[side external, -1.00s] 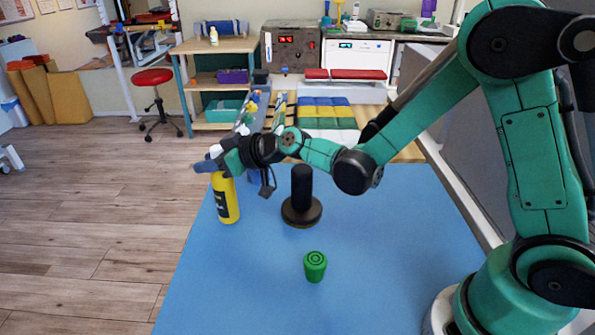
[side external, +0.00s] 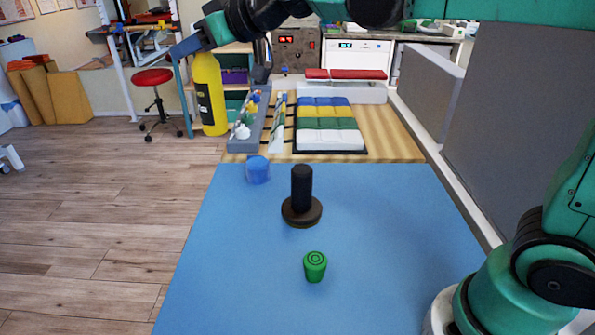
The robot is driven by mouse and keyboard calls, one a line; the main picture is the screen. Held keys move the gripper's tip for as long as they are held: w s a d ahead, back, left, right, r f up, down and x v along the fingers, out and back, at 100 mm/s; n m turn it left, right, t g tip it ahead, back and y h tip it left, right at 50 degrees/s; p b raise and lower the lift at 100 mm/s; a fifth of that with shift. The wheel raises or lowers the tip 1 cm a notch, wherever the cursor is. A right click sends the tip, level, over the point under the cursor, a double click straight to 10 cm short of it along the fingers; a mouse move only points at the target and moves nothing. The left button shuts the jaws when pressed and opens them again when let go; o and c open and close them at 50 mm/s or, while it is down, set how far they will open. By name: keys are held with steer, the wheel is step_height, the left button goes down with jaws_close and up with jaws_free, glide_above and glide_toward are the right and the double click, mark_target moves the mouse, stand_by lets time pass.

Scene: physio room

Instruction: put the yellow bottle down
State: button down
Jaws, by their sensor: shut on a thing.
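The yellow bottle (side external: 210,98) has a dark label and hangs upright in the upper left of the side external view. My gripper (side external: 194,45) is shut on its top and holds it in the air, clear of the blue table top (side external: 235,270). In the picture the bottle is left of the table's far end, with the floor and shelf behind it. Its exact height and depth are hard to tell. The bottle's neck is hidden by the gripper.
On the table stand a blue cup (side external: 257,170), a black post on a round base (side external: 302,205) and a green knob-like piece (side external: 315,267). Beyond, a wooden surface (side external: 390,130) holds coloured pads (side external: 330,125) and a grey rack (side external: 248,128). The table's front left is clear.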

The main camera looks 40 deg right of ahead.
steer(key=s+d+m+t+h, duration=0.1)
steer(key=s+d+m+h, duration=0.35)
steer(key=d, duration=1.15)
steer(key=s+d+m+h, duration=0.15)
steer(key=s+d, duration=0.55)
steer(key=d, duration=0.8)
step_height(320, 180, down, 19)
steer(key=shift+d+f+h, duration=0.2)
steer(key=shift+h, duration=0.2)
steer(key=shift+w+f, duration=0.1)
steer(key=shift+w, duration=0.05)
steer(key=c, duration=0.6)
jaws_free()
